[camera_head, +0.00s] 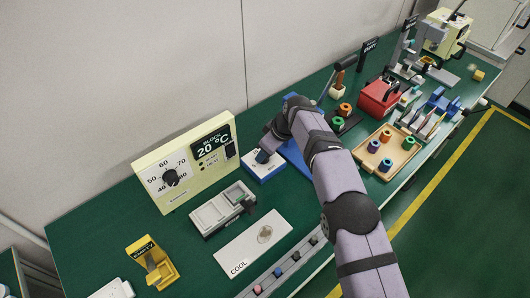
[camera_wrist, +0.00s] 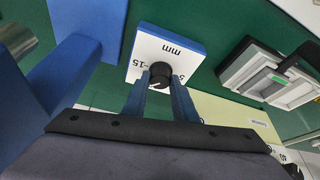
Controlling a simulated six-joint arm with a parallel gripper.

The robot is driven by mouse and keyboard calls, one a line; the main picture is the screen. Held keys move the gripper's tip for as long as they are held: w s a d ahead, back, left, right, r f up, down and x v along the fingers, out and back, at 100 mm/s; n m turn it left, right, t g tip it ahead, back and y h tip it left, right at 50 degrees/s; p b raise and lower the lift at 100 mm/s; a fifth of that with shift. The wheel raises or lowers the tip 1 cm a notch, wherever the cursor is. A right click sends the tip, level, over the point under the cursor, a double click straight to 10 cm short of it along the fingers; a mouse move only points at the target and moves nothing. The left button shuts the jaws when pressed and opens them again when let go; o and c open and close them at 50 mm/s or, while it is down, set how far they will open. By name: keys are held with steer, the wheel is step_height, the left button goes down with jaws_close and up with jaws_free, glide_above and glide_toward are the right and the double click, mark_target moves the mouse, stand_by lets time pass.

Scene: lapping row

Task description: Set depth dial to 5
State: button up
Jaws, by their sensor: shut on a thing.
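The depth dial is a black knob (camera_wrist: 160,71) on a blue block with a white, mm-marked face (camera_wrist: 150,45). In the head view the block (camera_head: 266,176) stands mid-table, just right of the cream panel. My gripper (camera_wrist: 162,83) has its two blue fingers on either side of the knob and is shut on it. In the head view the gripper (camera_head: 263,157) comes down over the block and covers most of the knob. A "15" shows beside the knob; the other numbers are partly hidden. I cannot read where the pointer stands.
A cream heater panel (camera_head: 190,160) with a 40–80 dial and a 20 °C display stands left of the block. A grey device (camera_head: 222,208) and a white COOL plate (camera_head: 245,250) lie in front. A blue part (camera_head: 298,165) is close on the right.

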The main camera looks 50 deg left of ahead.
stand_by(0.4)
steer(key=o, duration=1)
steer(key=shift+o, duration=0.2)
steer(key=b+v, duration=0.2)
steer(key=v, duration=0.5)
steer(key=shift+r, duration=0.15)
